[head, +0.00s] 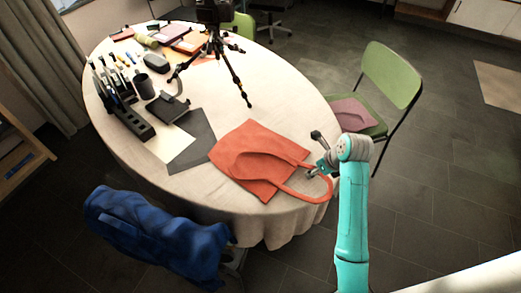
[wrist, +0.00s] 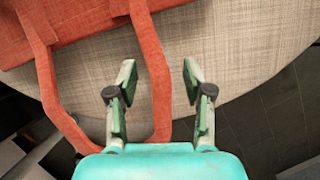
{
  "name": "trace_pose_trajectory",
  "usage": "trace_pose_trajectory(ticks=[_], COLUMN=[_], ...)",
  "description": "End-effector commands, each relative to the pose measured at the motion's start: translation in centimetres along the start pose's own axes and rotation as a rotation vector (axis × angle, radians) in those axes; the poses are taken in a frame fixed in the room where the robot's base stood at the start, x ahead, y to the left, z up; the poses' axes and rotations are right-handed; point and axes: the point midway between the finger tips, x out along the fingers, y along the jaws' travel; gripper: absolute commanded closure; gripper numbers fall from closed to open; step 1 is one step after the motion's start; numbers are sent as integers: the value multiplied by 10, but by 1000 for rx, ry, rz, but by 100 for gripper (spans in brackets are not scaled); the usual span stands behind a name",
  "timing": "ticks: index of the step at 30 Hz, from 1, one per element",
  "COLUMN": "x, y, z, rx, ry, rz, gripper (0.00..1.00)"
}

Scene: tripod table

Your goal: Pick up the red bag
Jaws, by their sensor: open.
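The red bag (head: 252,150) lies flat on the near right part of the oval table, its looped handle reaching over the table's edge. In the wrist view, part of the bag body (wrist: 80,18) shows at the upper left, and the handle strap (wrist: 155,85) runs down between my fingers, closer to the left one. My gripper (head: 314,172) is open at the handle loop, by the table's right edge; its spread fingers also show in the wrist view (wrist: 160,75). I cannot tell whether the strap is level with the fingers or below them.
The cloth-covered table (head: 290,107) also holds a black tripod (head: 218,50), a dark folder (head: 192,148) and a black organizer (head: 125,110). A green chair (head: 388,82) stands at the right. A blue jacket (head: 160,232) is at the near left edge.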

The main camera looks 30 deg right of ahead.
Motion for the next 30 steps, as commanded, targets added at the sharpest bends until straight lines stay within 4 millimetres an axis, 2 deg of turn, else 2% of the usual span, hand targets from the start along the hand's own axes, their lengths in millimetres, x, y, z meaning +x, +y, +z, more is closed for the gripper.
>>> trace_pose_trajectory(ticks=[9, 10, 15, 16, 30], x=[4, 4, 4, 4, 0], y=[4, 3, 3, 3, 0], z=[-3, -3, -3, -3, 1], rx=[2, 2, 2, 2, 1], ry=[-1, -1, -1, -1, -1], rz=[-2, -2, -1, -1, -1], gripper=[49, 52, 94, 100, 100])
